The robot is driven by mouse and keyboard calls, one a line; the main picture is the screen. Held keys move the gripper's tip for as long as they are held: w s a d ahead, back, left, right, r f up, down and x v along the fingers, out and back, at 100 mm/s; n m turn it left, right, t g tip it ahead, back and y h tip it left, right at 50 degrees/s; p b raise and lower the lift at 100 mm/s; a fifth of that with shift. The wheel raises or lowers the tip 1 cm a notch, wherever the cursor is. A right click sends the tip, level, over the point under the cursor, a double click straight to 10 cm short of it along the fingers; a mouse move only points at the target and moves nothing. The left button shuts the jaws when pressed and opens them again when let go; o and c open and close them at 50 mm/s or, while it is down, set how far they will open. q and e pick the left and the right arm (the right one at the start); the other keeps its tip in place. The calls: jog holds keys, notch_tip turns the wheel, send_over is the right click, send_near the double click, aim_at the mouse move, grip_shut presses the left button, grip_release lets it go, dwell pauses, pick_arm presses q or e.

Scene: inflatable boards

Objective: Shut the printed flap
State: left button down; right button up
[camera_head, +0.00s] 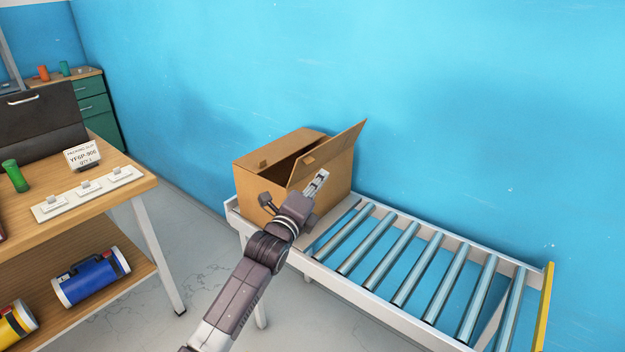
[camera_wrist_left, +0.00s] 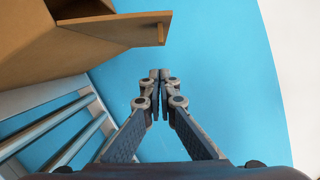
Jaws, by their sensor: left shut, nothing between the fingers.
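A brown cardboard box (camera_head: 255,182) stands on the left end of the roller conveyor. Its near-right flap (camera_head: 338,148) is raised and slants up to the right; I cannot make out any print on it. Another top panel (camera_head: 290,148) lies roughly level at the back left, with a dark gap between the two. My left gripper (camera_head: 321,177) is shut and empty in front of the box, close to the raised flap. In the left wrist view the shut fingertips (camera_wrist_left: 160,75) are below and apart from the flap's edge (camera_wrist_left: 115,30). My right gripper is not in view.
The conveyor's rollers (camera_head: 405,262) are bare to the right, ending at a yellow end plate (camera_head: 545,305). A blue wall (camera_head: 450,100) stands close behind. A wooden workbench (camera_head: 140,182) on the left holds white switches, a label stand and a green cylinder.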

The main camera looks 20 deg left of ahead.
pick_arm(q)
jog(key=shift+w+a+r, duration=0.15)
jog(key=shift+a+r, duration=0.15)
jog(key=shift+a, duration=0.35)
jog(key=shift+w+a+r, duration=0.15)
jog(key=shift+a+r, duration=0.1)
jog(key=shift+a, duration=0.35)
jog(key=shift+r, duration=0.15)
